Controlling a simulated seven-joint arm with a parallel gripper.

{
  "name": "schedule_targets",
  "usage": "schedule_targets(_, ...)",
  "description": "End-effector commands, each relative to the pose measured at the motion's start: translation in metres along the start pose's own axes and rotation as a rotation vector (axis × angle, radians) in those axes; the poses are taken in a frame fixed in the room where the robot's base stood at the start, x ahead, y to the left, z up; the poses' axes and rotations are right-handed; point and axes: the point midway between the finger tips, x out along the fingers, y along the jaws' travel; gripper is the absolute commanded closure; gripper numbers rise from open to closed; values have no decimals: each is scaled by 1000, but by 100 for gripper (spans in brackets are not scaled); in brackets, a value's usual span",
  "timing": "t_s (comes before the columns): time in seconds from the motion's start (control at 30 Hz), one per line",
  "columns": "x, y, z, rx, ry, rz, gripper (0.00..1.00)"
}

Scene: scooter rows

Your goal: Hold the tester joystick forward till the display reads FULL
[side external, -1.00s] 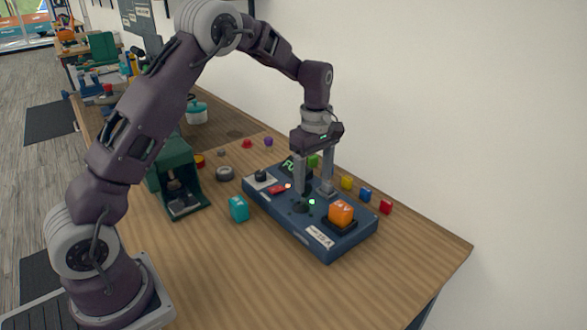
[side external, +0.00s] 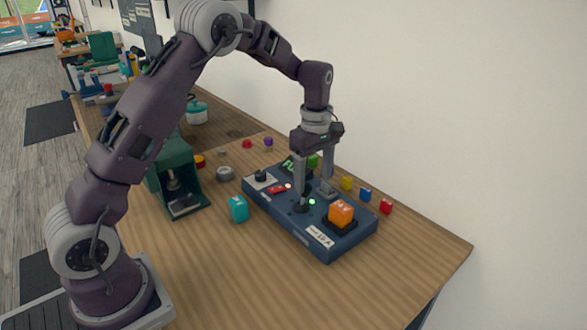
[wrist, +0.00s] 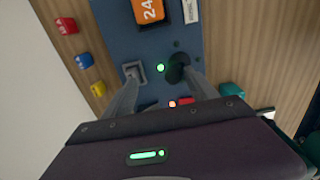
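The dark blue tester (side external: 290,222) lies on the wooden bench and also shows in the wrist view (wrist: 215,45). Its display (side external: 289,166) has green characters beginning with F; the rest is cut off by my gripper's finger. The black joystick (side external: 301,208) stands on the tester, and its dark round base shows in the wrist view (wrist: 176,62). My gripper (side external: 315,193) is open over the tester. One finger comes down at the joystick, the other over a grey square fitting (side external: 326,191). I cannot tell whether the finger touches the joystick.
An orange battery block (side external: 341,213) sits in a black cradle on the tester. A green light (side external: 312,202) glows beside the joystick. Small yellow, blue and red cubes (side external: 386,206) lie behind. A teal cube (side external: 238,208) and a green machine (side external: 175,175) stand left. The front bench is clear.

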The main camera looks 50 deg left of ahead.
Motion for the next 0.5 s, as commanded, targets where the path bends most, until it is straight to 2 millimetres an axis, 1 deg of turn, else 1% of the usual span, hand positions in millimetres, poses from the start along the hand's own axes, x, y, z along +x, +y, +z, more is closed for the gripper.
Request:
schedule_targets(0.23, 0, -2, 0, 0, 0, 1, 35)
schedule_targets(0.5, 0, -19, 0, -1, 0, 0, 35)
